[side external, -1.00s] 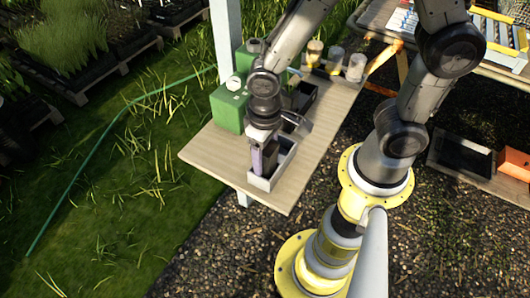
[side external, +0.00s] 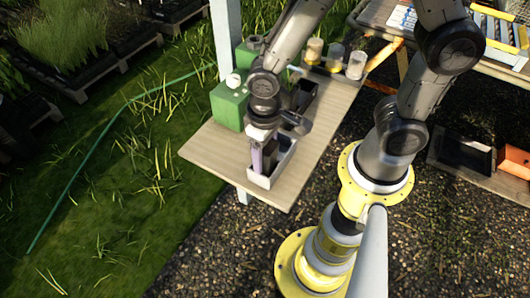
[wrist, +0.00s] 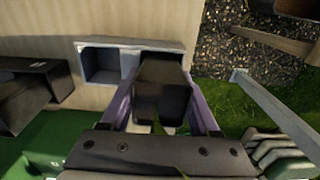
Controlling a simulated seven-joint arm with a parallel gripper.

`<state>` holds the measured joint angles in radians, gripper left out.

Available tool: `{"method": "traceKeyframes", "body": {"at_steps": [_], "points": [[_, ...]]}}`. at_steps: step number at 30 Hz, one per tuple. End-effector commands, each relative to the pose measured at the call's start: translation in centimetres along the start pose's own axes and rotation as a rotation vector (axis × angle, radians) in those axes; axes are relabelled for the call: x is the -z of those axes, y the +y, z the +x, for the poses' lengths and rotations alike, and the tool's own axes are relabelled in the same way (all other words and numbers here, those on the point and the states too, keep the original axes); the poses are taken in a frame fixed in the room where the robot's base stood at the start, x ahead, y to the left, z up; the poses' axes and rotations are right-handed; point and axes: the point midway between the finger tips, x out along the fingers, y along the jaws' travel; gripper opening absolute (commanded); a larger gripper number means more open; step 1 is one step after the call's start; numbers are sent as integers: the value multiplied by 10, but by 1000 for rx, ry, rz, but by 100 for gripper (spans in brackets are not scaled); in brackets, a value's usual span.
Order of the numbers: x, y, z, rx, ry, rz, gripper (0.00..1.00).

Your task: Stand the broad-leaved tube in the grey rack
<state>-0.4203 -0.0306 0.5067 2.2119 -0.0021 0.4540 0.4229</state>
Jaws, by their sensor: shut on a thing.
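A dark square-sided tube (wrist: 160,88) is held between the purple fingers of my gripper (wrist: 158,100), which is shut on it. A little green leaf shows below it in the wrist view, too small to judge its shape. The grey rack (wrist: 128,42) lies behind the tube, with one empty compartment seen at the left. The tube covers the right part of the rack; I cannot tell how deep it sits there. In the side view my gripper (side external: 263,155) points down at the grey rack (side external: 265,183) near the table's front end, and mostly hides the tube.
A black rack (wrist: 52,72) stands to the left in the wrist view. A green container (side external: 228,104) stands at the table's left edge, and several jars (side external: 335,56) stand at the back. The bare wooden table (side external: 215,153) is clear on the left front.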

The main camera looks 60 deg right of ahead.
Motion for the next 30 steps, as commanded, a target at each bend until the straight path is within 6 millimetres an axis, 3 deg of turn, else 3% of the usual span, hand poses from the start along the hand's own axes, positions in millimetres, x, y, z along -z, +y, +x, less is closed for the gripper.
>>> {"method": "traceKeyframes", "body": {"at_steps": [1,7,19,23,30], "points": [[0,0,0,0,1,0,64],[0,0,0,0,1,0,97],[1,0,-7,1,3,0,97],[1,-1,-27,3,7,0,97],[2,-1,-80,3,7,0,97]]}}
